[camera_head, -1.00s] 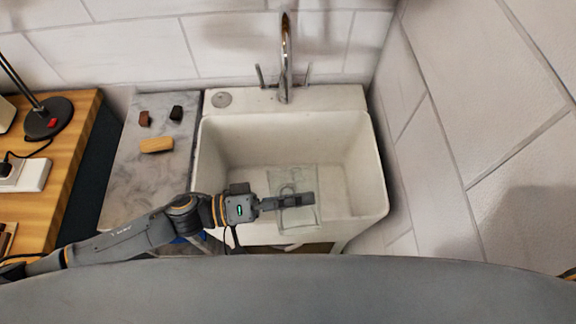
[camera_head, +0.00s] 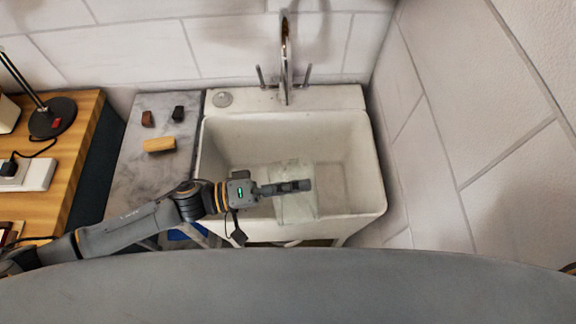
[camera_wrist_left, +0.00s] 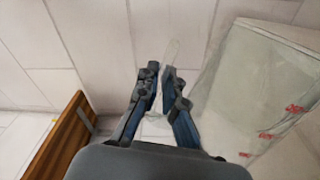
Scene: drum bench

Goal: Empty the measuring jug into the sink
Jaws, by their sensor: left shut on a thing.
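The measuring jug (camera_head: 295,207) is clear and see-through. It shows over the front part of the white sink (camera_head: 215,170), overlapping its front rim. My left gripper (camera_head: 298,186) crosses the jug from the left, shut on its handle. In the left wrist view the gripper fingers (camera_wrist_left: 162,82) close around the clear handle, and the jug (camera_wrist_left: 245,85) with red markings lies to the right, looking tilted. I cannot tell whether liquid is in it. My right gripper is not in view.
A tap (camera_head: 286,60) stands behind the sink. A marble worktop (camera_head: 132,188) at left holds a wooden block (camera_head: 159,145) and two small dark blocks. A wooden bench (camera_head: 75,150) with a lamp (camera_head: 52,118) is farther left. A tiled wall (camera_head: 440,130) rises at right.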

